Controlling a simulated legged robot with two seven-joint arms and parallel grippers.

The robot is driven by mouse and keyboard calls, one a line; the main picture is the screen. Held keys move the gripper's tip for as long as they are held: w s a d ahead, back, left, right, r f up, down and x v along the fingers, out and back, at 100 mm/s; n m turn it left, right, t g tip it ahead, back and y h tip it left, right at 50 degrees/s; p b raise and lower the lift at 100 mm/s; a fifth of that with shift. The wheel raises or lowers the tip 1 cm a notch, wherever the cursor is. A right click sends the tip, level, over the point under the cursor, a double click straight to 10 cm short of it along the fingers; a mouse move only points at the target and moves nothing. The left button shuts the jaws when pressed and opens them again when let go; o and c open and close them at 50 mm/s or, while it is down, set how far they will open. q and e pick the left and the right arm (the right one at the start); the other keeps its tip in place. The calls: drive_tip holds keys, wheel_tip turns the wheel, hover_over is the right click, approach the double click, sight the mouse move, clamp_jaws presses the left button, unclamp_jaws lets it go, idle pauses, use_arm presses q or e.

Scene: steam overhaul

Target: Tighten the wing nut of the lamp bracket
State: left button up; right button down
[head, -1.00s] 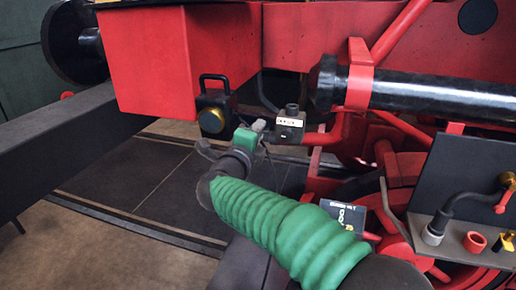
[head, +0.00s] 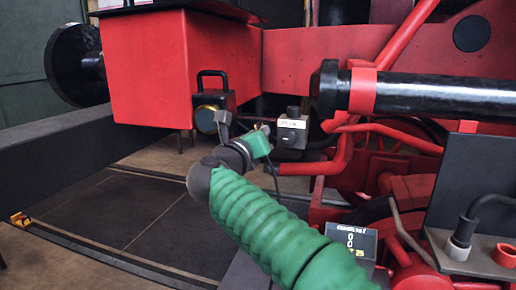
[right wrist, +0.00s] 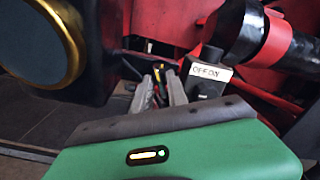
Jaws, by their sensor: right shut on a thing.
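The lamp (head: 210,95), a black box with a handle and a brass ring, is beside the red beam end in the head view. Its brass-rimmed lens (right wrist: 62,40) fills the upper left of the right wrist view. My right gripper (head: 264,129) is between the lamp and a small switch box. In the right wrist view its grey fingers (right wrist: 162,88) are closed around a small brass-yellow piece (right wrist: 157,72), which looks like the wing nut. The fingers hide most of it, and the bracket is hard to make out. My left gripper is not in view.
The grey switch box (head: 292,130), labelled OFF ON, is just right of my right gripper. A black cylinder (head: 430,92) with a red band lies farther right. Red pipes and frame parts crowd the right side. Dark floor plates (head: 110,215) lie open at lower left.

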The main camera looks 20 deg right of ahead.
drive_tip(key=m+b, duration=0.1)
drive_tip(key=m, duration=0.1)
drive_tip(key=m+b, duration=0.2)
drive_tip(key=shift+a+f, duration=0.1)
drive_tip(key=shift+f, duration=0.1)
drive_tip(key=shift+r, duration=0.25)
idle(1.0)
drive_tip(key=c, duration=1.6)
unclamp_jaws()
drive_tip(key=shift+o, duration=0.2)
drive_tip(key=shift+w+f, duration=0.1)
drive_tip(key=shift+w, duration=0.05)
